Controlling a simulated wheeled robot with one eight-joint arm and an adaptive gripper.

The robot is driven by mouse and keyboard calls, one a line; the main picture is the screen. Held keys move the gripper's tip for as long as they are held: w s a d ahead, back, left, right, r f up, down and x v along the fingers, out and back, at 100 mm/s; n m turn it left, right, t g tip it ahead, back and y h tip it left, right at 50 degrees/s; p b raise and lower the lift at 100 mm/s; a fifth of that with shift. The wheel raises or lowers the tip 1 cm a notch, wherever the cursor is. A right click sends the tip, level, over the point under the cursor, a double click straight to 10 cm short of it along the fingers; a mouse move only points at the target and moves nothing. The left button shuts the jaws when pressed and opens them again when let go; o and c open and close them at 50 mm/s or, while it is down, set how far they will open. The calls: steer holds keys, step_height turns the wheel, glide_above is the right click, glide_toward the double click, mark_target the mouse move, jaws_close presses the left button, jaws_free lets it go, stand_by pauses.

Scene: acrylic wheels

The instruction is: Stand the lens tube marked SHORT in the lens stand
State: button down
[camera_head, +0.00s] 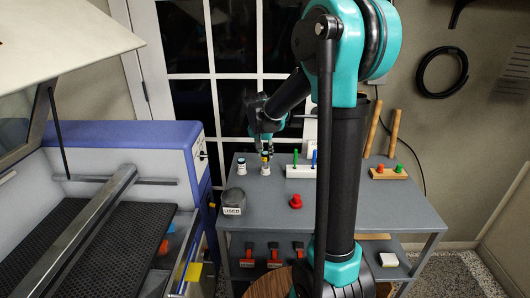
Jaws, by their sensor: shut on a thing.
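My gripper (266,146) is at the back left of the grey table, pointing down. It is shut on a small dark tube with a yellow band (264,156), low over the table. White shows just below the tube; I cannot tell whether this is part of it or a separate thing. A similar white piece with a dark band (241,166) stands to its left. No SHORT marking is legible on either. I cannot tell for sure which thing is the lens stand; a white block with green and blue pegs (300,172) stands right of the gripper, partly hidden by my arm.
A grey container labelled USED (233,200) stands at the table's front left. A red knob-like piece (296,202) sits near the middle front. A wooden block with red and green pegs (389,172) is at the right. The grey tabletop (262,215) is clear between them.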

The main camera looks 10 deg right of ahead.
steer(key=shift+f, duration=1.75)
stand_by(0.3)
stand_by(1.8)
steer(key=c, duration=1.1)
jaws_free()
steer(key=shift+c, duration=0.2)
steer(key=shift+r, duration=0.1)
steer(key=v, duration=1.1)
steer(key=shift+r, duration=0.4)
steer(key=shift+s+a, duration=0.1)
